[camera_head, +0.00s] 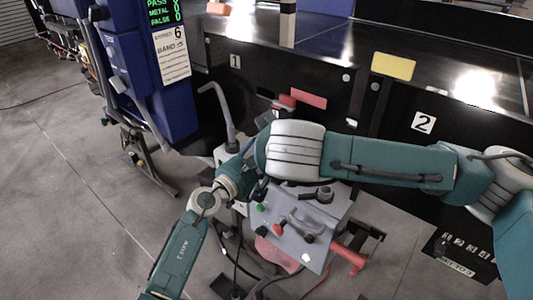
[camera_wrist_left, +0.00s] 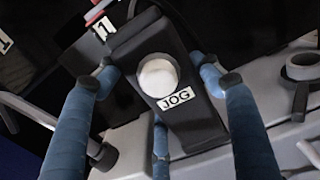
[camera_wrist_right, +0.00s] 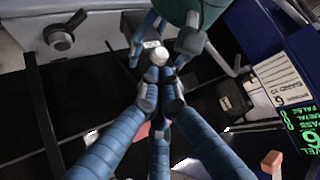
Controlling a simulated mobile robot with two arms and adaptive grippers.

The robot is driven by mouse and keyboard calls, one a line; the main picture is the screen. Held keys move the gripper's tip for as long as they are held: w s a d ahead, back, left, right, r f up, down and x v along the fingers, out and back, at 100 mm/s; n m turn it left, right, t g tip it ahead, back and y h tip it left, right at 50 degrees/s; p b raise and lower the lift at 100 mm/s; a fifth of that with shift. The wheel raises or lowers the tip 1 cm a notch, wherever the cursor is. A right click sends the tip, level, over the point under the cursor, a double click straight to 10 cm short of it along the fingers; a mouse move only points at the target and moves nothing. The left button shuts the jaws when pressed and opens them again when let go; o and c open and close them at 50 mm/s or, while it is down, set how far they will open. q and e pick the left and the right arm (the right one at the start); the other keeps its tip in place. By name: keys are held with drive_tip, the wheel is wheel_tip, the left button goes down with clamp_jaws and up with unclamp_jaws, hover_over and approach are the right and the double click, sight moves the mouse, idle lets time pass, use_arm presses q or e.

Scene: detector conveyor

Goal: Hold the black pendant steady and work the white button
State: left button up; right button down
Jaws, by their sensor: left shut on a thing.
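The black pendant (camera_wrist_left: 190,118) fills the middle of the left wrist view, tilted, with a JOG label and a round white button (camera_wrist_left: 157,77) on its face. My left gripper (camera_wrist_left: 153,70) is shut around the pendant, blue fingers on both sides and one below. The button's face is uncovered in that view. In the right wrist view my right gripper (camera_wrist_right: 160,88) has its blue fingers drawn together, with nothing visible between them. The white button (camera_wrist_right: 155,55) shows just beyond their tips; I cannot tell whether they touch. In the head view my arms largely hide the pendant.
A grey control box (camera_head: 312,240) with knobs and a green button stands below my arms. A black conveyor (camera_head: 285,75) with panels marked 1 and 2 runs behind. A blue detector cabinet (camera_head: 125,60) with a green display stands at the left. The floor at left is mostly clear.

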drive_tip(key=a+r+n+g+h, duration=0.1)
drive_tip(key=n+g, duration=0.1)
drive_tip(key=n, duration=0.7)
drive_tip(key=w+a+r+n+g+h, duration=0.1)
drive_tip(key=a+n+g, duration=0.1)
drive_tip(key=n, duration=0.7)
drive_tip(key=w+a+r+n+g+h, duration=0.1)
drive_tip(key=n+g+h, duration=0.1)
drive_tip(key=n, duration=0.8)
drive_tip(key=shift+a+r+g, duration=0.15)
drive_tip(key=shift+a+g, duration=0.05)
drive_tip(key=shift+g, duration=0.1)
drive_tip(key=shift+w, duration=0.1)
drive_tip(key=x, duration=1)
